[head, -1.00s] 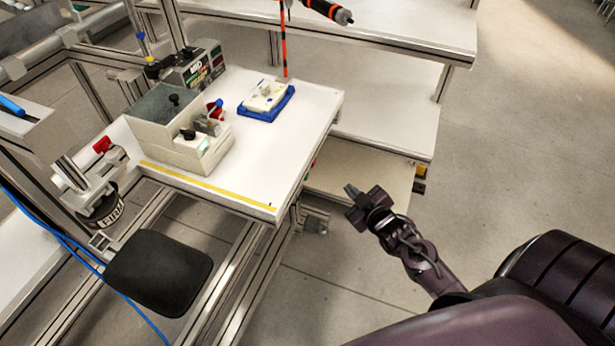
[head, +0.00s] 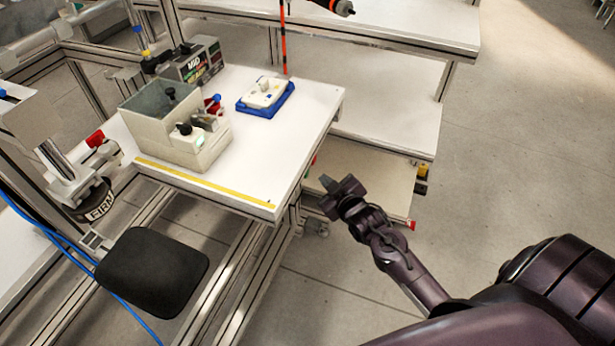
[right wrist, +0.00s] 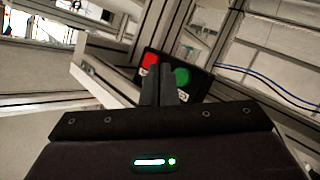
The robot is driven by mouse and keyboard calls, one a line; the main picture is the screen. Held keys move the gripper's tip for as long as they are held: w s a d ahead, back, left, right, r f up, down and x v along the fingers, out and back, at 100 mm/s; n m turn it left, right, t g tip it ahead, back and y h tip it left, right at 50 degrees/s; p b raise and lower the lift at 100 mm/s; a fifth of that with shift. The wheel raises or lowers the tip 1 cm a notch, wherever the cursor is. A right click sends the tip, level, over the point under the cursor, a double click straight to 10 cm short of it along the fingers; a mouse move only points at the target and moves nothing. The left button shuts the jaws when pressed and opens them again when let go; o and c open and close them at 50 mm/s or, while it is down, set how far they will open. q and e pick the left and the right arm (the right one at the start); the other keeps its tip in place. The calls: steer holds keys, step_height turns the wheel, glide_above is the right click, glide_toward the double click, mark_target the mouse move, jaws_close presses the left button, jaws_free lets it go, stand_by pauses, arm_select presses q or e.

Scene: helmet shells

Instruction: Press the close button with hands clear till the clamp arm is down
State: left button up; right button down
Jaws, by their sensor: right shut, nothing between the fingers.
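My right gripper (head: 328,184) is shut and empty, in front of the right side of the white workbench. In the right wrist view its closed fingers (right wrist: 160,84) point at a dark button box with a red button (right wrist: 150,60) and a green button (right wrist: 182,76). The fingers overlap the box's lower part in the picture; contact cannot be told. In the head view the buttons show only as a tiny coloured spot under the bench edge. A beige fixture (head: 203,157) with a grey clamp-like part and black knobs stands on the bench. My left gripper is out of view.
A blue tray (head: 282,105) with a white part sits at the back of the bench (head: 285,150). A dark control box (head: 200,62) stands behind the fixture. A black seat-like pad (head: 152,272) is at the lower left. A lower shelf lies beyond my gripper; floor is open at right.

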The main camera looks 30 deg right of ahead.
steer(key=shift+w+a, duration=0.55)
steer(key=shift+w, duration=0.1)
steer(key=shift+r, duration=0.1)
stand_by(1.6)
steer(key=shift+w+a, duration=0.25)
steer(key=shift+w, duration=0.05)
